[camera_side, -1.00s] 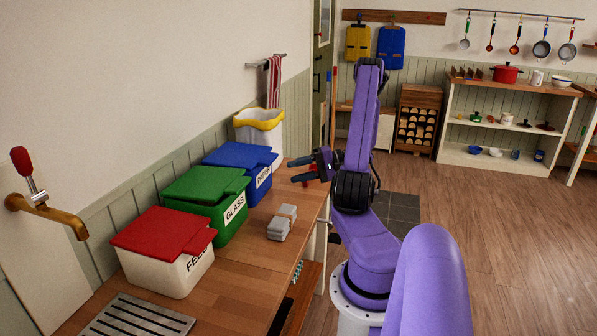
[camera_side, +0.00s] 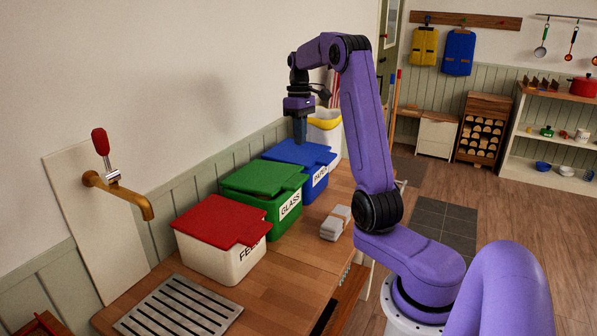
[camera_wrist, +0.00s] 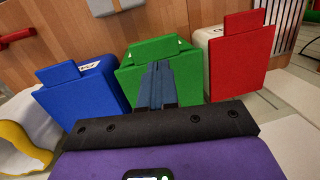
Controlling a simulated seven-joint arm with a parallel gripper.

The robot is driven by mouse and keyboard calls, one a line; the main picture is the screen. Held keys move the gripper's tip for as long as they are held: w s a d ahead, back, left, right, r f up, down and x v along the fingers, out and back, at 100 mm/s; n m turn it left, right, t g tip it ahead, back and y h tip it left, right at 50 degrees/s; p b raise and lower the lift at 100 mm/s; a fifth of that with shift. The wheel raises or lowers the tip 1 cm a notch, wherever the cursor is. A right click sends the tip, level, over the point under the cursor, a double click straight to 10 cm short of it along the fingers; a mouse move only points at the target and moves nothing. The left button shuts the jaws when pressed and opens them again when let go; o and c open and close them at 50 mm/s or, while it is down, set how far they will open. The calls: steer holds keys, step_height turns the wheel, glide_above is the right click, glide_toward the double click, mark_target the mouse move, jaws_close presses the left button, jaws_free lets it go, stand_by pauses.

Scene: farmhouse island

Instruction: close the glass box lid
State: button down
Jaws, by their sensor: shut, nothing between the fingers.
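The glass box (camera_side: 287,221) is green with a white GLASS label and stands between two other boxes. In the wrist view the fingers (camera_wrist: 157,66) lie over the green lid.
A blue PAPER box (camera_side: 313,190) and a red-lidded cream box (camera_side: 232,262) flank the green one. A yellow-rimmed bin (camera_side: 325,122) stands behind. Grey blocks (camera_side: 336,223) lie on the wooden worktop. A brass tap (camera_side: 125,193) is at the left.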

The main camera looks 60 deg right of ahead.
mark_target(300, 180)
steer(key=shift+h, duration=0.8)
steer(key=f, duration=1.1)
steer(key=shift+w+a+f, duration=0.2)
steer(key=shift+w, duration=0.05)
steer(key=shift+s+f, duration=0.25)
steer(key=shift+f, duration=0.8)
steer(key=shift+r, duration=0.15)
step_height(300, 180, up, 14)
